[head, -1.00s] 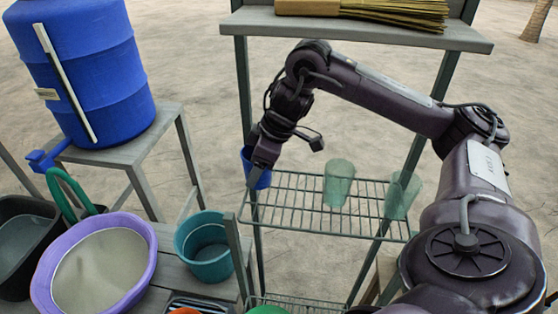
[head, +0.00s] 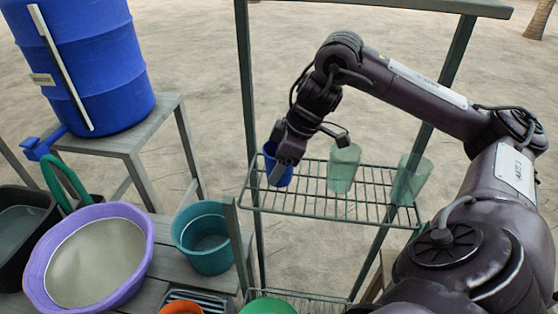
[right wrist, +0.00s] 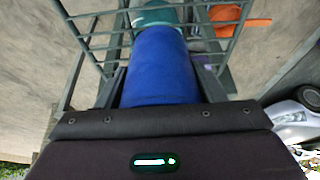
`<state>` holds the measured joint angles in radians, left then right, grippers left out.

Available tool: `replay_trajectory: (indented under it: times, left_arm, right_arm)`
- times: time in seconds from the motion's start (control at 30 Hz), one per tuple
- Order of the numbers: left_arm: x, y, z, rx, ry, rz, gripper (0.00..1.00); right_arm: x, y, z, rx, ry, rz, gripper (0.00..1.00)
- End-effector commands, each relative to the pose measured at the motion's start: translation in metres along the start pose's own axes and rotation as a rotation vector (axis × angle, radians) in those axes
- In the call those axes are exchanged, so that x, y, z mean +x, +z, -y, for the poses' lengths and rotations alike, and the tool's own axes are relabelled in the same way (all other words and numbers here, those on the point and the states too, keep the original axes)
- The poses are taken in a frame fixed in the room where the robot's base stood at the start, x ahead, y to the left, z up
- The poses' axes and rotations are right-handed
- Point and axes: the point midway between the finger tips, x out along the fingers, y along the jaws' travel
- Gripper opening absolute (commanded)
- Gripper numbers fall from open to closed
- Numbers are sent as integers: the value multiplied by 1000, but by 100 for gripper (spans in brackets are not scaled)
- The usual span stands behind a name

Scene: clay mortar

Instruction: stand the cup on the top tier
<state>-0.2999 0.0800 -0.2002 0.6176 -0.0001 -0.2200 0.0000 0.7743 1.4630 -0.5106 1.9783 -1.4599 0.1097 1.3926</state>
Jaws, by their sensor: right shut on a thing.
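A blue cup (head: 270,157) is in my right gripper (head: 284,170) at the left end of the green wire tier (head: 330,217). In the right wrist view the cup (right wrist: 160,65) fills the space between the two fingers (right wrist: 162,88). The cup looks roughly upright in the head view. I cannot tell whether its base touches the wires, as the gripper covers part of it. Two translucent green cups stand on the same tier, one near the middle (head: 344,168) and one at the right (head: 409,180). My left gripper is not in view.
A grey shelf (head: 440,5) crosses above the wire tier, and rack posts (head: 247,100) stand at its sides. A lower wire tier shows below. Left are a blue barrel (head: 90,70), a purple basin (head: 38,275) and a teal bucket (head: 205,255).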

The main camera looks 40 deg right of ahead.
Motion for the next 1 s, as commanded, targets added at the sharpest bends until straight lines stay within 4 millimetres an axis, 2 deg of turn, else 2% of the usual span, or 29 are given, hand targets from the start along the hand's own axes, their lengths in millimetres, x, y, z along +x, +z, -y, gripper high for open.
replay_trajectory:
  times: [0.17,0.2,0.33,0.67,0.77,0.87,0.9,0.93,1.0]
  left_arm:
    - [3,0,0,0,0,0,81]
    - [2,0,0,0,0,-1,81]
    - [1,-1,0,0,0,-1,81]
    - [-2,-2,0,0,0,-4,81]
    - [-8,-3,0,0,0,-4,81]
    - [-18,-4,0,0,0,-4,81]
    - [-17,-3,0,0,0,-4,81]
    - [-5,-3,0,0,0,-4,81]
    - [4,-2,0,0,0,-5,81]
  right_arm:
    - [4,2,0,0,0,1,39]
    - [2,1,0,0,0,0,67]
    - [2,1,0,0,0,0,84]
    - [-1,-1,0,0,1,0,84]
    - [-13,-1,-1,0,4,0,84]
    - [-32,-2,-1,1,5,1,84]
    - [-37,1,-1,1,4,2,84]
    - [-30,10,-2,4,5,5,84]
    - [-32,21,-2,5,6,5,84]
